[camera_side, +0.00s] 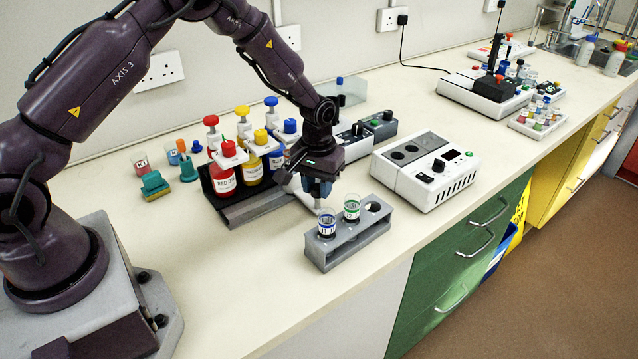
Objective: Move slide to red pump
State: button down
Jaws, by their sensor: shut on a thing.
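Red (224,181), yellow (251,168) and blue (277,158) pump bottles stand in a row in a dark holder. The red pump is at the left end, its bottle marked RED. A grey rail (250,207) runs along the front of the holder. A pale slide (305,198) shows at the rail's right end, past the blue bottle, partly hidden by my gripper. My gripper (318,190) points down there and is shut, apparently on the slide; the contact itself is hard to see.
A grey rack (347,246) with a blue-marked vial (326,225) and a green-marked vial (352,208) stands close in front of my gripper. A white device (425,170) is to the right. Small coloured items stand left of the bottles. The front left counter is clear.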

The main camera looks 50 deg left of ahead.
jog(key=s, duration=1.4)
jog(key=shift+s, duration=0.1)
jog(key=c, duration=0.8)
grip_release()
jog(key=shift+c, duration=0.2)
jog(key=shift+r, duration=0.3)
notch_tip(320, 180, up, 12)
jog(key=shift+r, duration=0.2)
